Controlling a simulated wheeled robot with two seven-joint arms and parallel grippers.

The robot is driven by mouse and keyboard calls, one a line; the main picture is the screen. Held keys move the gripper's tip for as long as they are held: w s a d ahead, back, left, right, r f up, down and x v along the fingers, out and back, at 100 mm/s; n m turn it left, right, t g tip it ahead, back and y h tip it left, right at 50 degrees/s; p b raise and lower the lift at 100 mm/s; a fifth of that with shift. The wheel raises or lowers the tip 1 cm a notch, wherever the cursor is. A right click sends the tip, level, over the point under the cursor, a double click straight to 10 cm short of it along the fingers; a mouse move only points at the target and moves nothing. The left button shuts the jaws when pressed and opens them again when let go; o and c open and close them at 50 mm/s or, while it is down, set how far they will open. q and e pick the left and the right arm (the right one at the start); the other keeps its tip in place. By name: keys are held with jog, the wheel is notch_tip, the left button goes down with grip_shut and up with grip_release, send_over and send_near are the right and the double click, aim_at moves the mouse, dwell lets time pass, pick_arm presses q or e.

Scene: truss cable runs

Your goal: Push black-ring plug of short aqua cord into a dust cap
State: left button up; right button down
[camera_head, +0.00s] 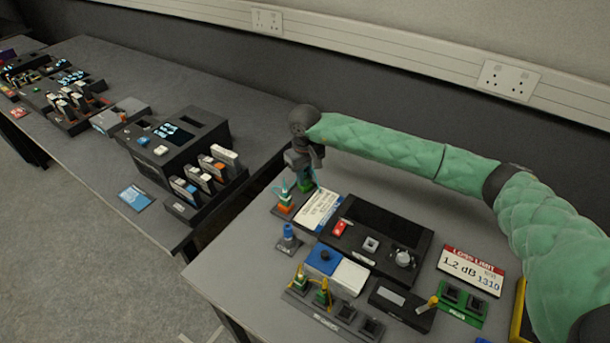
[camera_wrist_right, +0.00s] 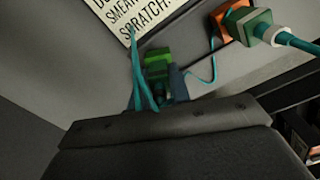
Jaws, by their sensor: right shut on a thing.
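My right gripper (camera_head: 303,172) is over the back left corner of the near table, pointing down. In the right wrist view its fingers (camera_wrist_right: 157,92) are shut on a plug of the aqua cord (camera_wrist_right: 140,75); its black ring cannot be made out. A green block (camera_wrist_right: 157,62) is at the fingertips, perhaps a dust cap; I cannot tell whether the plug is inside it. Beside it, another green plug (camera_wrist_right: 250,27) with a pale band is at an orange block (camera_wrist_right: 230,20), also seen in the head view (camera_head: 285,208). My left gripper is not in view.
A white printed card (camera_head: 318,210) lies close to the gripper. A blue-topped post (camera_head: 289,237), a black instrument (camera_head: 375,235) and a socket strip with yellow cords (camera_head: 325,310) stand nearer. A gap separates this table from the left bench (camera_head: 100,150).

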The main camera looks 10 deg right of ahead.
jog(key=shift+b, duration=0.65)
dwell(0.5)
jog(key=c, duration=1.2)
grip_release()
jog(key=shift+r, duration=0.1)
jog(key=shift+r, duration=2.4)
jog(key=shift+r, duration=0.1)
jog(key=shift+r+b, duration=0.3)
jog(key=shift+r, duration=1.6)
